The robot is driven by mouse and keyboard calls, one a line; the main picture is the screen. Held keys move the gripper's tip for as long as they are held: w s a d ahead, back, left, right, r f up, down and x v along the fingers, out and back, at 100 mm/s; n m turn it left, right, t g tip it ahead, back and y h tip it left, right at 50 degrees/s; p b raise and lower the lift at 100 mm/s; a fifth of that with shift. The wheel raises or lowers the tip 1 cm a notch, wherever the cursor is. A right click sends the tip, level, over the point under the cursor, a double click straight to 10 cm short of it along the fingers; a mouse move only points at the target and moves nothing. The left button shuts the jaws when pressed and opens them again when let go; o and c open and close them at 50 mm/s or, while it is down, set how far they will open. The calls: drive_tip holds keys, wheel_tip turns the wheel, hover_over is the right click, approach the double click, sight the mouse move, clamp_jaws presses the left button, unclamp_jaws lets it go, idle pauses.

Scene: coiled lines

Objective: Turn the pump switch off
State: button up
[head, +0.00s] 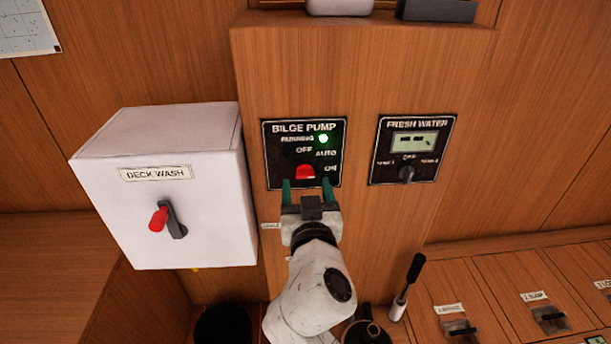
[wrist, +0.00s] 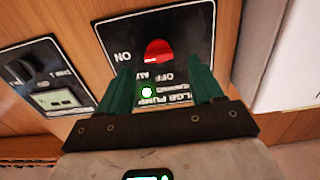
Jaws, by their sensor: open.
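The black bilge pump panel (head: 276,155) is on the wooden front, with its labels OFF, AUTO and ON and a lit green running light (head: 323,139). Its red switch (head: 305,172) sits low in the middle of the panel. In the wrist view the red switch (wrist: 158,52) shows upside down, ahead of and between the fingers. My gripper (head: 307,186) is open and empty, its two green fingers at the panel's lower edge, one on each side of the switch. It also shows in the wrist view (wrist: 160,75). I cannot tell whether the fingers touch the panel.
A white deck wash box (head: 210,235) with a red-tipped lever (head: 160,218) juts out at left. The fresh water panel (head: 440,150) with a small knob (head: 406,174) is at right. A black-handled lever (head: 413,275) stands below right, beside a bench with several latches.

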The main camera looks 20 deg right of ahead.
sight(305, 176)
drive_tip(key=shift+x, duration=1.6)
drive_tip(key=c, duration=1.1)
drive_tip(key=shift+o, duration=0.2)
